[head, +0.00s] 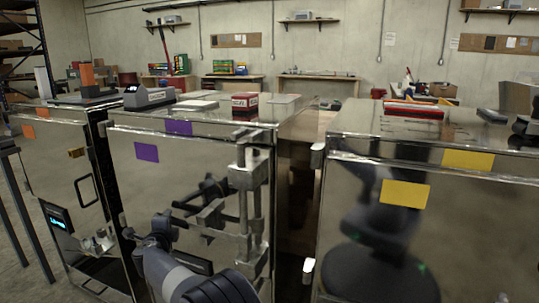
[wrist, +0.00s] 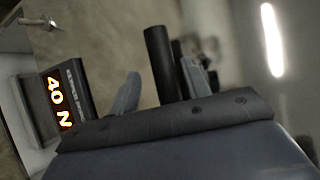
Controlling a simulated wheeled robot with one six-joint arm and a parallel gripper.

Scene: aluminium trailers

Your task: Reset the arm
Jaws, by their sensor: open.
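My arm rises from the bottom of the head view, in front of the middle trailer's shiny metal door (head: 180,190). Its end is close to a metal latch bar (head: 250,195) on that door; I cannot tell whether they touch. In the wrist view my gripper (wrist: 160,88) is open, with one grey finger on each side of a dark cylinder (wrist: 160,60). I cannot tell whether the cylinder lies between the fingers or behind them. Dark arm shapes on the door look like my reflection.
A display reading "40 N" (wrist: 60,100) is left of the fingers. The left trailer (head: 60,170) has orange labels and the right trailer (head: 440,230) yellow ones. A narrow dark gap separates middle and right trailers. Boxes and tools lie on their tops. Workbenches line the back wall.

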